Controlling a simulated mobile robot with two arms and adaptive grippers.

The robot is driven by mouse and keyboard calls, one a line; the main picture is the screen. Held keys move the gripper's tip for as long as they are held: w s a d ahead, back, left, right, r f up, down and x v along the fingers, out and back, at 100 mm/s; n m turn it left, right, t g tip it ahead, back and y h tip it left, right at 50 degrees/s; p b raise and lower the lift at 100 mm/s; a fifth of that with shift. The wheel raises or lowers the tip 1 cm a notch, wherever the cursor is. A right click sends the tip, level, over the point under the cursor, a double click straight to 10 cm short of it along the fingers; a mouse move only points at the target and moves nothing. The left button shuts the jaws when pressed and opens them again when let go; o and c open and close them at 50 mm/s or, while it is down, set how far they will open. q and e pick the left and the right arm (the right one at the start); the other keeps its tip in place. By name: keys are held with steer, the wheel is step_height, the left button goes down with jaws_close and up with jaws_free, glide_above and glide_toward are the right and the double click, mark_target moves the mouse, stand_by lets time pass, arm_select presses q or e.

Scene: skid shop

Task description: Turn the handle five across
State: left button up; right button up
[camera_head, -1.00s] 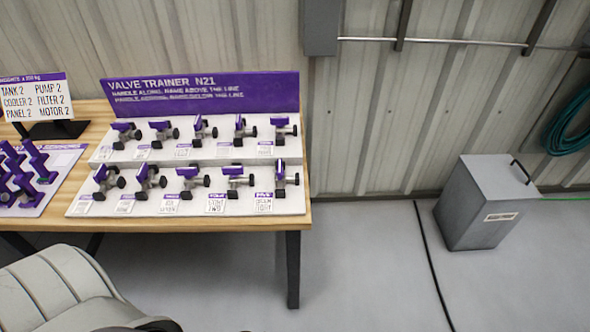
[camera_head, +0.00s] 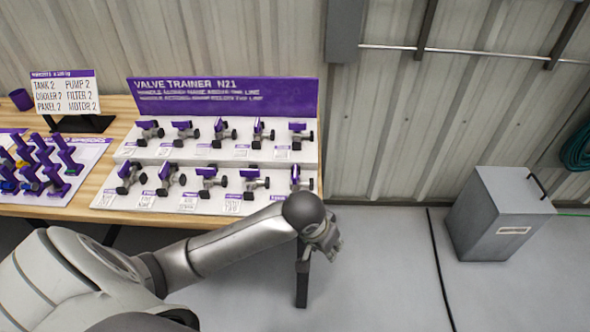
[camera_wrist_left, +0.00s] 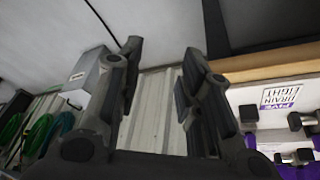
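The valve trainer board (camera_head: 223,102) stands on a wooden bench with two rows of purple-handled valves. The rightmost front-row valve (camera_head: 296,184) has its narrow purple handle pointing toward and away from me; my arm hides its label in the head view. In the left wrist view, an upside-down label (camera_wrist_left: 281,97) reads "FIVE" and what looks like "DRAIN EIGHT", beside dark valve parts (camera_wrist_left: 303,121) at the right. My left gripper (camera_head: 327,240) is off the bench's right front corner, apart from the valves. Its fingers (camera_wrist_left: 160,65) are spread and empty. My right gripper is not seen.
The bench edge (camera_wrist_left: 262,69) runs close to my left gripper. A name sign (camera_head: 65,93) and a second board of purple handles (camera_head: 62,190) are at the left. A grey box (camera_head: 497,215) stands on the floor at right, with a black cable (camera_head: 437,262) nearby.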

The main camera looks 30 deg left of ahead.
arm_select(q)
steer(key=w+a+r+n+y, duration=0.2)
steer(key=w+a+r+n, duration=0.15)
steer(key=w+a, duration=0.35)
steer(key=n+y, duration=0.1)
steer(key=n, duration=0.3)
glide_toward(295, 172)
steer(key=p+x, duration=0.1)
steer(key=x, duration=0.8)
steer(key=shift+w+a+f, duration=0.1)
steer(key=shift+w+f, duration=0.05)
steer(key=shift+f, duration=0.05)
steer(key=shift+c, duration=0.4)
jaws_close()
